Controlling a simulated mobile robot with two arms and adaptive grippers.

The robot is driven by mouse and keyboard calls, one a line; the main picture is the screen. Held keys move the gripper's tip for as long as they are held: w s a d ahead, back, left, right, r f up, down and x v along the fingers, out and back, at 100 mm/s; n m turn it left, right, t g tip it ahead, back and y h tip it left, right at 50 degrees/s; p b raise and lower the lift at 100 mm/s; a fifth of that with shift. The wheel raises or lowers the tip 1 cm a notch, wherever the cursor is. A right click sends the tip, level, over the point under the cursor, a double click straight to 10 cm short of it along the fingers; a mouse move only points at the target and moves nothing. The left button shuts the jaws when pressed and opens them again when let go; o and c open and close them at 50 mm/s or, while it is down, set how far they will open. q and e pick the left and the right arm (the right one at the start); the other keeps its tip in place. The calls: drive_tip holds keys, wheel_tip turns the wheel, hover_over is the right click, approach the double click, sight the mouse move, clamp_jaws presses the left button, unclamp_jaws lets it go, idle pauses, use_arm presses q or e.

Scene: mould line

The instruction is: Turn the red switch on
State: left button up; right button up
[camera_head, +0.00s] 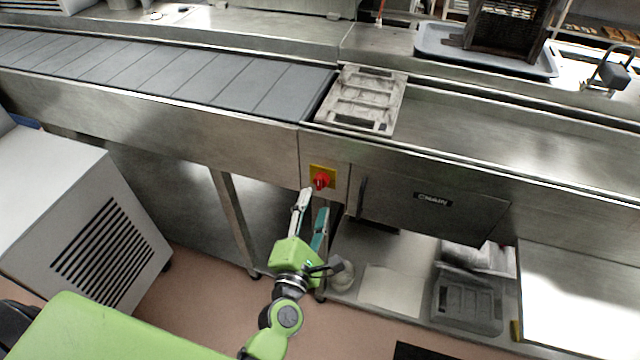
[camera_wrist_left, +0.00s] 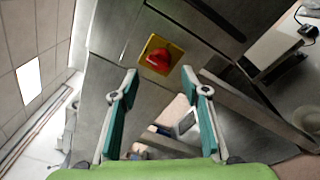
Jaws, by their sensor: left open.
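The red switch (camera_head: 321,181) is a red knob on a yellow square plate, set in the steel front of the conveyor line just below its edge. In the left wrist view the red switch (camera_wrist_left: 158,60) lies ahead of the fingertips, between their lines and a little above. My left gripper (camera_head: 312,200) is open, with its fingers pointing up at the switch from just below. In the left wrist view the left gripper (camera_wrist_left: 158,82) has its two teal-padded fingers wide apart with nothing between them. I see no contact with the knob. My right gripper is not in view.
A grey slatted conveyor belt (camera_head: 190,75) runs along the left, with a worn mould tray (camera_head: 362,98) at its end. A steel door (camera_head: 430,205) with a handle is right of the switch. A grey vented cabinet (camera_head: 75,215) stands at the left.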

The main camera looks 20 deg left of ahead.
sight(320, 187)
use_arm(q)
drive_tip(key=w, duration=0.6)
drive_tip(key=shift+w+a+p, duration=0.25)
drive_tip(key=shift+w+p, duration=0.05)
drive_tip(key=shift+p, duration=0.1)
drive_tip(key=shift+s+f, duration=0.1)
drive_tip(key=c, duration=1)
